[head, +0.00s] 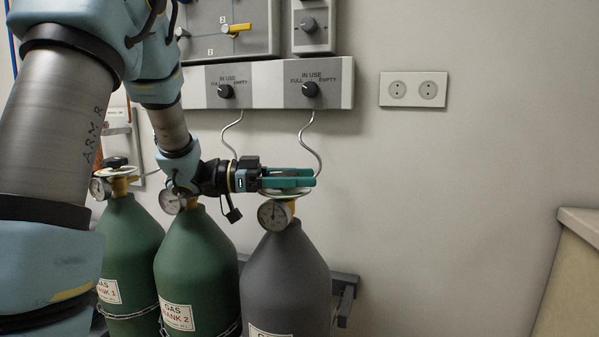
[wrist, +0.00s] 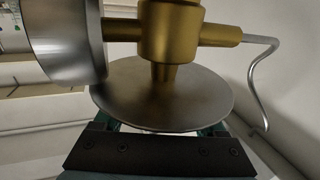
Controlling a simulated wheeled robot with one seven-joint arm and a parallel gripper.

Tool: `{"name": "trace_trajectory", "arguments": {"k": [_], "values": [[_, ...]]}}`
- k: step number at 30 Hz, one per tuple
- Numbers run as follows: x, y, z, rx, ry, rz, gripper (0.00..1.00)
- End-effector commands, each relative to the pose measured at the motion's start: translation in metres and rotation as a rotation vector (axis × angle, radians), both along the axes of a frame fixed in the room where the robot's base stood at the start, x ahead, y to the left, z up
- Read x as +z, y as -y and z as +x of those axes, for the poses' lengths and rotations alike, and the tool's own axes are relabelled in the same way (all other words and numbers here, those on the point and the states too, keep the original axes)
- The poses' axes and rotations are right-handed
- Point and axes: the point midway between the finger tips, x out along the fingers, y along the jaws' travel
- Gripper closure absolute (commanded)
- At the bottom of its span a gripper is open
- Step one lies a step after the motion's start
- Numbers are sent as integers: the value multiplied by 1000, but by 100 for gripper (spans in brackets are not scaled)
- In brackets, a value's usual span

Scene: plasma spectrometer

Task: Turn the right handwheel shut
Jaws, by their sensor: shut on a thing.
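The right handwheel shows in the wrist view as a flat grey metal disc (wrist: 205,103) on a brass valve stem (wrist: 165,73). In the head view it sits on top of the grey gas cylinder (head: 285,275), mostly hidden behind my gripper (head: 314,177). My gripper lies level over the cylinder, pointing right. Its green fingers are shut on the handwheel, one at each side of the disc in the wrist view. How far the wheel is turned cannot be told.
A round pressure gauge (head: 274,214) sits just below the wheel. Two green cylinders (head: 197,260) (head: 128,245) stand to the left, chained. A thin bent pipe (head: 308,145) runs from the wall panel (head: 270,88) down to the valve.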

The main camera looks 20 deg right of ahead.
Motion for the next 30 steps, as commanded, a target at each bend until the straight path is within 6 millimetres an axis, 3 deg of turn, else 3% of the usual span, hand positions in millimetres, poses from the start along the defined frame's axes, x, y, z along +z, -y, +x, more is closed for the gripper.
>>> {"name": "trace_trajectory", "arguments": {"k": [17, 18, 25, 30], "values": [[4, 1, -1, -36, 4, -8, 82], [4, 2, -1, -36, 4, -8, 25], [3, 1, -1, -35, 3, -6, 0], [2, 0, -1, -35, 2, -4, 0]]}}
